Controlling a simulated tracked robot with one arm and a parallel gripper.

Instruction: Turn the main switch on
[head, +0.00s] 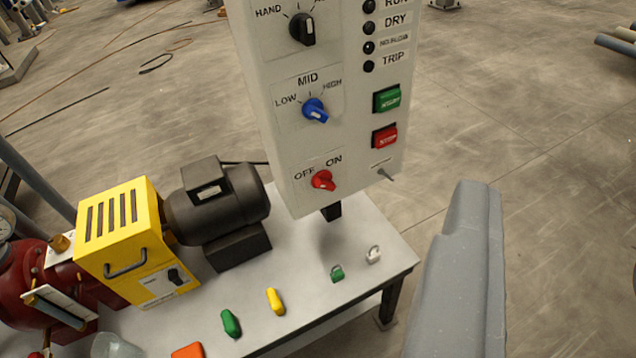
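A pale control panel (352,110) stands over the bench. Low on it is a red rotary knob (322,181) with OFF at its upper left and ON at its upper right. I cannot clearly tell which word its pointer faces. No label in view legibly reads "main switch". Right of the knob is a small metal toggle (384,174) under a label too small to read. My gripper (476,190) shows as a grey shape at the lower right, apart from the panel and to the right of the knob. Its fingertips cannot be told apart, and I see nothing held.
Above are a blue LOW-MID-HIGH knob (315,110), a black knob (302,29), and green (387,99) and red (384,137) push buttons. The bench (300,285) holds a dark motor (215,205), a yellow box (125,240), padlocks and small coloured pieces.

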